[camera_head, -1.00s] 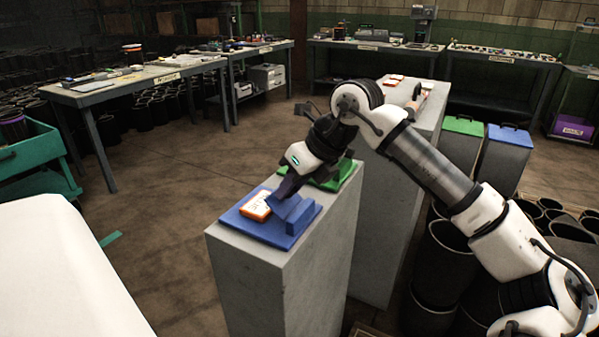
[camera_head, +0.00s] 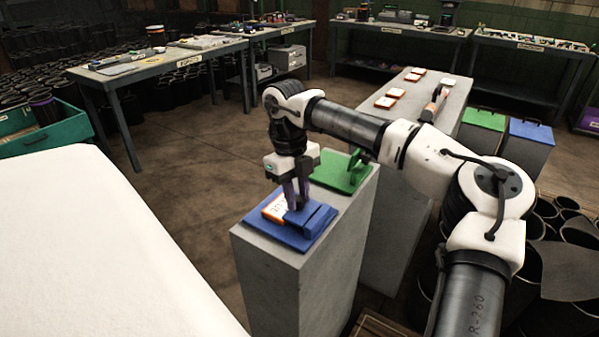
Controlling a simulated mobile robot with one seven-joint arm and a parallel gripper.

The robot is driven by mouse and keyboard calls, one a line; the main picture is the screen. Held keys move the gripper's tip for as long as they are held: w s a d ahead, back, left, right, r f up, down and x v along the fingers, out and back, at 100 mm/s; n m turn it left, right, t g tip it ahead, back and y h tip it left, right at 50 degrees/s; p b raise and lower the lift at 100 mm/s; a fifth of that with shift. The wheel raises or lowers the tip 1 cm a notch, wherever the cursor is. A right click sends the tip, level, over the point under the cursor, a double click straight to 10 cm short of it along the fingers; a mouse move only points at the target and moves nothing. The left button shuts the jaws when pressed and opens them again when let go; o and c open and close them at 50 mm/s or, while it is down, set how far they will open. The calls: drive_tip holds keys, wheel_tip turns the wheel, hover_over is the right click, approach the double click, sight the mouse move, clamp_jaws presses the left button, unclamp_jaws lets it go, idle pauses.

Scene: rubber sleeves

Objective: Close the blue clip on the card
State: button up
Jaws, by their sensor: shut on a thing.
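The blue clip (camera_head: 312,216) sits on a blue base plate (camera_head: 290,240) on top of the near grey pedestal. The card (camera_head: 272,208), white with an orange edge, lies on the left part of the plate, beside the clip. My gripper (camera_head: 296,205) points straight down over the plate, with its fingertips at the clip's left side, close to the card's right edge. It is shut on what looks like the clip's blue flap. The fingers hide the exact contact and part of the card.
A green clip (camera_head: 350,175) stands on the same pedestal, just behind. A farther pedestal (camera_head: 455,100) carries several cards. A white surface (camera_head: 100,250) fills the lower left.

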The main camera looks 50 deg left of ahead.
drive_tip(key=shift+a, duration=0.1)
idle(0.4)
drive_tip(key=o, duration=1)
drive_tip(key=shift+f, duration=0.1)
drive_tip(key=a+r, duration=0.1)
drive_tip(key=r, duration=0.8)
drive_tip(key=a+r, duration=0.1)
drive_tip(key=r, duration=0.3)
drive_tip(key=shift+a+r+b, duration=0.35)
